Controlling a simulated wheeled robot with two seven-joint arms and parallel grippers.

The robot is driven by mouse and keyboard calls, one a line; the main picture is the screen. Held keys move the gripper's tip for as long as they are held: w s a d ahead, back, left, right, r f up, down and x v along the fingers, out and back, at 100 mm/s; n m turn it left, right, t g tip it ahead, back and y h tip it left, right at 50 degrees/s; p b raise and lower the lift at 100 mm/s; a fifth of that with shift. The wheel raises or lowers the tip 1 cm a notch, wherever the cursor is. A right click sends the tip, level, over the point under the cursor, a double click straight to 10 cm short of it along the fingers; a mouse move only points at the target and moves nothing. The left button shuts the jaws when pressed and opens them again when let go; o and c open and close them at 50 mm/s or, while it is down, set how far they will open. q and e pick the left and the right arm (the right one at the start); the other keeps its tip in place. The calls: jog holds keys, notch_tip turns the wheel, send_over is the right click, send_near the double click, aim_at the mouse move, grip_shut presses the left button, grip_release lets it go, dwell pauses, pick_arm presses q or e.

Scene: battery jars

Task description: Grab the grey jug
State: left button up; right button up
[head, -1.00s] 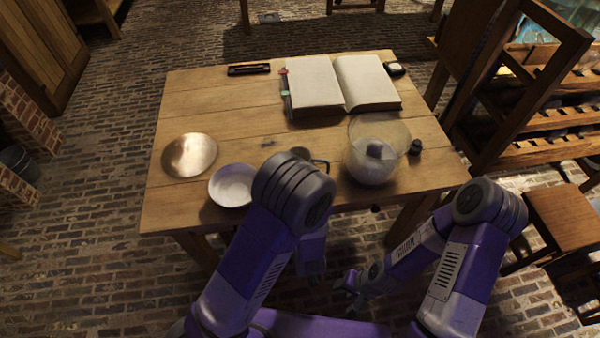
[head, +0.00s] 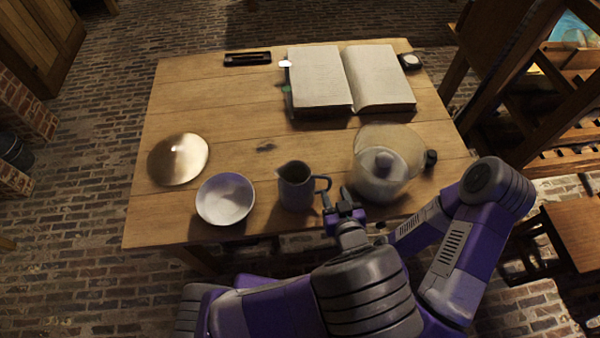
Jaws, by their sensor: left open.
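The grey jug (head: 296,187) stands upright near the front edge of the wooden table, its handle (head: 322,184) pointing right. My left gripper (head: 341,204) is open, just right of and in front of the jug, close to its handle. I cannot tell whether a finger touches the handle. The jug is not held. My right arm (head: 452,238) comes in from the right; its gripper is hidden behind my left arm.
A white bowl (head: 225,200) stands left of the jug, and a round metal disc (head: 178,160) lies farther left. A glass jar (head: 388,165) stands to the right, beside a small dark object (head: 431,158). An open book (head: 352,80) lies at the back. The table (head: 220,112) is clear mid-left.

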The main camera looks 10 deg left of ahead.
aim_at(331, 185)
pick_arm(q)
jog(key=shift+w+a+f+b, duration=0.3)
jog(key=shift+w+f+b, duration=0.15)
jog(key=shift+w+f, duration=0.15)
jog(key=b+x, duration=0.2)
jog(key=x, duration=0.1)
jog(key=shift+w+d+f, duration=0.1)
jog(key=shift+w+f, duration=0.1)
jog(key=shift+w, duration=0.05)
jog(key=shift+w+a+f, duration=0.1)
jog(key=shift+w+a, duration=0.1)
jog(key=shift+w, duration=0.3)
grip_shut()
